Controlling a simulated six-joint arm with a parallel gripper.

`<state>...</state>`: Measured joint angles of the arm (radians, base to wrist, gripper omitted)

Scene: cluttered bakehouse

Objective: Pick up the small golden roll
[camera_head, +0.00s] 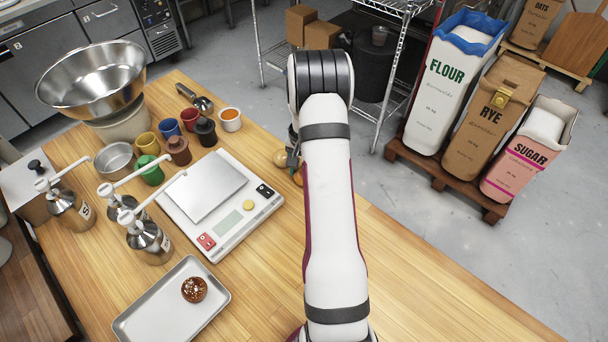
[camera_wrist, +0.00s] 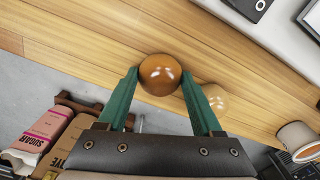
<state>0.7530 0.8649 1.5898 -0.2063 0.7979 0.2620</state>
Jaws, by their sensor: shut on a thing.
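My gripper (camera_wrist: 160,74) has green fingers on both sides of a round, glossy golden-brown roll (camera_wrist: 160,75). It is shut on this roll, with one finger at each side. In the head view my arm hides most of the gripper, and only a sliver of the held roll (camera_head: 298,177) shows beside it. A paler golden round roll (camera_wrist: 214,99) lies on the table just outside the right finger in the wrist view, partly behind it. It also shows in the head view (camera_head: 280,157), left of the fingers. I cannot tell whether the held roll is clear of the table.
A kitchen scale (camera_head: 223,203) stands left of my gripper. Cups, pump bottles and a steel bowl (camera_head: 92,80) crowd the table's far left. A tray (camera_head: 160,315) holds a dark glazed bun (camera_head: 194,289). Ingredient sacks (camera_head: 490,115) stand on a floor pallet beyond the table.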

